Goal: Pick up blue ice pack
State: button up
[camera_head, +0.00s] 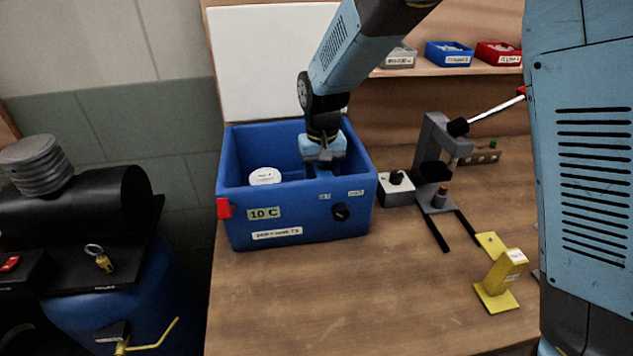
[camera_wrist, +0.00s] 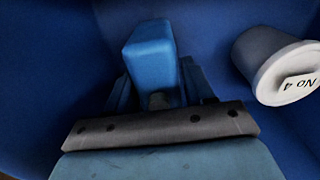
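The blue ice pack (camera_wrist: 150,58) is a bright blue block with rounded edges, in front of my gripper in the wrist view. My gripper (camera_wrist: 158,92) reaches down into the blue cool box (camera_head: 295,221), its fingers on either side of the block's near end. Whether the fingers press on the pack or stand just apart from it is not clear. In the head view my gripper (camera_head: 323,170) is inside the box near its right side. The ice pack is hidden there by the gripper and the box wall.
A white tub (camera_head: 265,176) labelled "No 4" in the wrist view (camera_wrist: 272,62) sits in the box, left of my gripper in the head view. The white lid (camera_head: 268,65) stands open behind. A grey press (camera_head: 437,150) and yellow block (camera_head: 503,272) stand right. The front bench is clear.

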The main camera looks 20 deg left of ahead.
jog(key=c, duration=0.8)
